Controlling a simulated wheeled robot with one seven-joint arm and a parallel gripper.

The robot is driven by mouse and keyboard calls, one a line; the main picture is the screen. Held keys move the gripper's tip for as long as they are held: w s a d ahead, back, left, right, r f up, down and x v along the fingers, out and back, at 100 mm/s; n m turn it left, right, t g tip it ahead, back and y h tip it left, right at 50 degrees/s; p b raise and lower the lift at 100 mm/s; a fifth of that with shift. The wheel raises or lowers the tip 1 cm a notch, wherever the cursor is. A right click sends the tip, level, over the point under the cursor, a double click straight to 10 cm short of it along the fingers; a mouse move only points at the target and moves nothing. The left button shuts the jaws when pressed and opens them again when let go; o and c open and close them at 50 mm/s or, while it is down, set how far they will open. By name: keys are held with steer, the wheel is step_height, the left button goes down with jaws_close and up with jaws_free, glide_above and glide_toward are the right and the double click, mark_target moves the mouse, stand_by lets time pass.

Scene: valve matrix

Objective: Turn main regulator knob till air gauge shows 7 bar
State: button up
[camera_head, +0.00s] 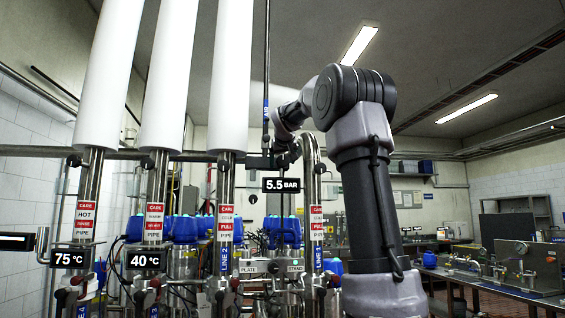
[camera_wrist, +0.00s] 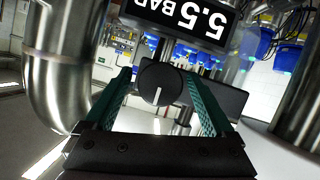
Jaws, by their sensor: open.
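A black round regulator knob (camera_wrist: 160,82) with a white pointer line shows in the wrist view, on a dark body. My gripper (camera_wrist: 158,85) is open, its two teal fingers on the left and right of the knob; I cannot tell whether they touch it. The air gauge display (camera_wrist: 190,20) appears upside down above the knob and reads 5.5 BAR. The same display (camera_head: 282,185) reads 5.5 BAR in the head view. In the head view my arm reaches toward this spot, and the knob and fingers cannot be made out there.
A thick steel pipe bend (camera_wrist: 55,65) stands close on the left in the wrist view. The head view shows vertical pipes with red labels (camera_head: 226,218), and displays reading 75 °C (camera_head: 70,259) and 40 °C (camera_head: 144,261). A workbench (camera_head: 490,284) stands at right.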

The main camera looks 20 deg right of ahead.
steer(key=c, duration=1.4)
steer(key=m+y, duration=0.2)
steer(key=m, duration=0.1)
steer(key=shift+t, duration=0.4)
steer(key=m+y, duration=0.1)
steer(key=m, duration=0.1)
steer(key=shift+m+t+y, duration=0.4)
steer(key=shift+f, duration=0.1)
